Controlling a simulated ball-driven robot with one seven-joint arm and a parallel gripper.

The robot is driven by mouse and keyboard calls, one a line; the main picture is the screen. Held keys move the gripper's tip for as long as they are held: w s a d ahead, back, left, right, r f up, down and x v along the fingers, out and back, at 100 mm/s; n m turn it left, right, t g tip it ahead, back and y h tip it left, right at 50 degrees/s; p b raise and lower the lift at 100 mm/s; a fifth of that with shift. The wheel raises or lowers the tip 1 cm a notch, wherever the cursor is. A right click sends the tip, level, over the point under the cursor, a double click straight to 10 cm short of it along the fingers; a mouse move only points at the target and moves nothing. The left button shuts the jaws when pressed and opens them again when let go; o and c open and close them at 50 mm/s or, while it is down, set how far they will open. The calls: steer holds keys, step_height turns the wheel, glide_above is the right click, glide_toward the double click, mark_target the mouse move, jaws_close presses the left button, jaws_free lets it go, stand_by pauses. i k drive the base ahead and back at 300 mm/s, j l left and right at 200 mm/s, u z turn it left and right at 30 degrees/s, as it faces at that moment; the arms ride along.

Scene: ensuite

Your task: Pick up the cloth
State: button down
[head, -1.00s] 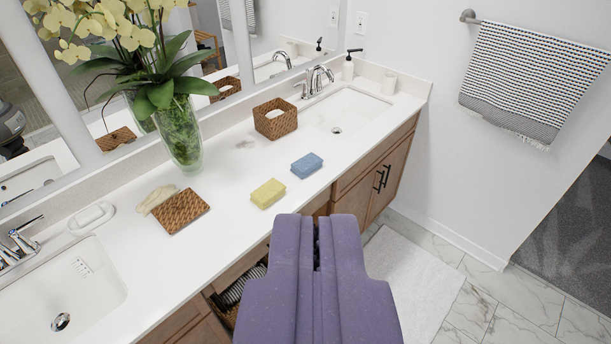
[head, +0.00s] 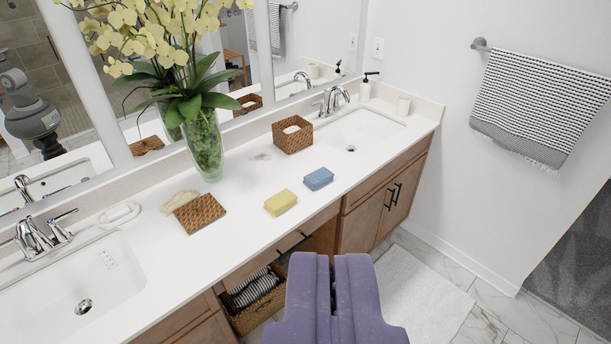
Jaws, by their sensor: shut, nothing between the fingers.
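A pale cream, crumpled piece (head: 180,201), perhaps a cloth, lies on the counter at the back left edge of a brown woven mat (head: 200,213). A yellow block (head: 281,203) and a blue block (head: 319,179) lie to the right; I cannot tell whether they are sponges or folded cloths. A striped towel (head: 540,105) hangs on a wall bar at the right. My purple gripper (head: 333,260) is shut and empty, in front of the counter and apart from all of these.
The white counter (head: 240,245) carries a glass vase (head: 202,148) with an orchid, a woven tissue box (head: 293,137) and two sinks. Below, an open compartment holds a basket (head: 262,303) with striped towels. A pale rug (head: 425,300) lies on the tiled floor.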

mark_target(316, 179)
steer(key=i, duration=0.5)
steer(key=i+l+u, duration=0.1)
steer(key=i, duration=0.4)
steer(key=i+l, duration=0.15)
steer(key=i, duration=0.35)
steer(key=i+l+u, duration=0.1)
steer(key=i, duration=0.4)
steer(key=i+l, duration=0.15)
steer(key=i, duration=0.4)
steer(key=i+l+u, duration=0.1)
steer(key=i, duration=0.4)
